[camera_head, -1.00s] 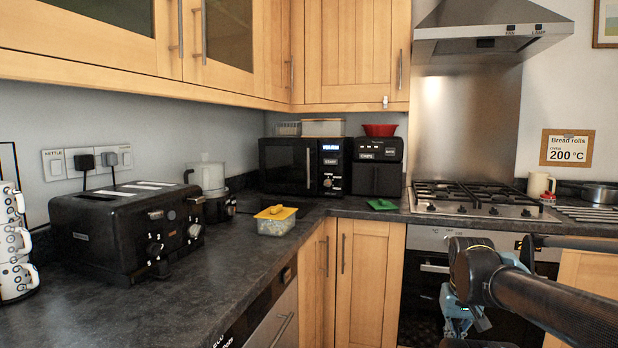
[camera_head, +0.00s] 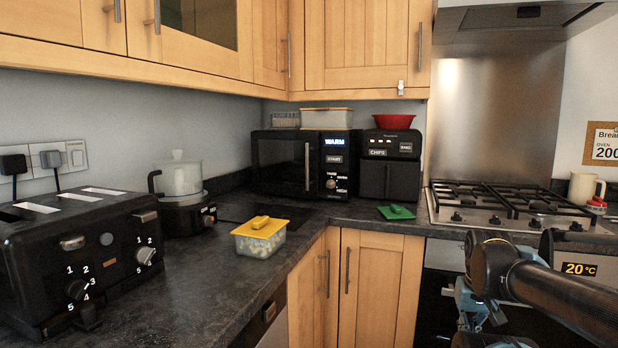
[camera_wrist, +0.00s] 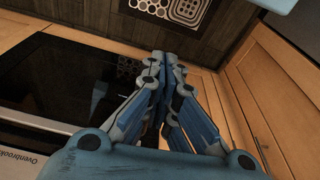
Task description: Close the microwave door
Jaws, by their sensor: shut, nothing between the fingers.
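The black microwave (camera_head: 345,163) stands at the back corner of the counter. Its door (camera_head: 280,165), with a vertical handle (camera_head: 307,166), is at the left of its front, beside a lit panel. The door looks nearly flush; I cannot tell whether a small gap is left. My gripper (camera_wrist: 164,60) is shut and empty in the wrist view, its blue fingers together. In the camera_head view my arm is at the lower right, low in front of the oven, well apart from the microwave.
A yellow-lidded container (camera_head: 260,238) and a green item (camera_head: 396,212) lie on the counter before the microwave. Cabinet doors (camera_head: 372,285) front the counter.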

